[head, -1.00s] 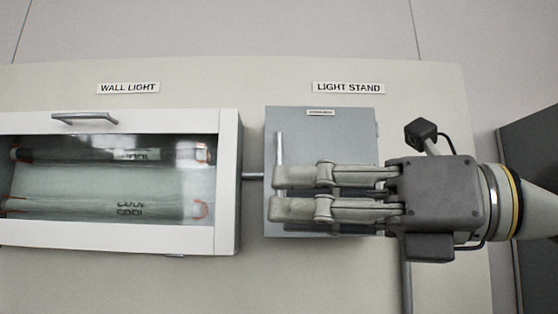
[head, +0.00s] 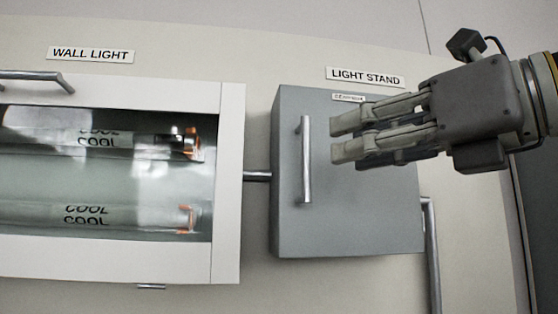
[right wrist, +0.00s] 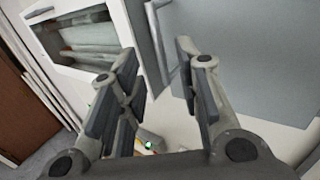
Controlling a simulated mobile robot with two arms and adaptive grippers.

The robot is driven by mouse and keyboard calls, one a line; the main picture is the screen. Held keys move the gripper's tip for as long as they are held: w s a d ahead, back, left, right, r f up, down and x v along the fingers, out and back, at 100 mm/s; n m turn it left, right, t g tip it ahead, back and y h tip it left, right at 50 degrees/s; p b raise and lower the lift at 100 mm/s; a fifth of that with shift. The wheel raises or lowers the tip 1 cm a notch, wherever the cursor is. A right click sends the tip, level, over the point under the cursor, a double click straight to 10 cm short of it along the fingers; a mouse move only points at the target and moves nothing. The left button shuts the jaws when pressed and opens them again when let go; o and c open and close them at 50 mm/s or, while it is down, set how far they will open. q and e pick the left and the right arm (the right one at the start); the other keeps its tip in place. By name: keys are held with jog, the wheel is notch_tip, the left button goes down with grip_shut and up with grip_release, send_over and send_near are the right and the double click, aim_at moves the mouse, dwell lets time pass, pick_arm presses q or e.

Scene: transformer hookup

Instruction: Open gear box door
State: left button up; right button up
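The grey box (head: 285,215) hangs on the wall panel under the "LIGHT STAND" label, its door closed. A vertical silver bar handle (head: 306,160) is on the left side of its door. My right gripper (head: 342,133) comes in from the right, in front of the door's upper part, with its fingertips just right of the handle. In the right wrist view the gripper (right wrist: 158,80) has its fingers apart with nothing held between them. My left gripper is not in view.
A white wall light case (head: 228,180) with a glass front and tubes inside is left of the grey box. A short pipe (head: 257,176) joins the two.

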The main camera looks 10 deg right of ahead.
jog(key=p, duration=0.4)
send_over(306, 194)
jog(key=shift+s+d+r, duration=0.1)
jog(key=shift+d+r, duration=0.05)
jog(key=shift+d, duration=0.25)
jog(key=shift+w+a, duration=0.3)
jog(key=shift+w, duration=0.1)
jog(key=shift+c, duration=1.8)
grip_shut()
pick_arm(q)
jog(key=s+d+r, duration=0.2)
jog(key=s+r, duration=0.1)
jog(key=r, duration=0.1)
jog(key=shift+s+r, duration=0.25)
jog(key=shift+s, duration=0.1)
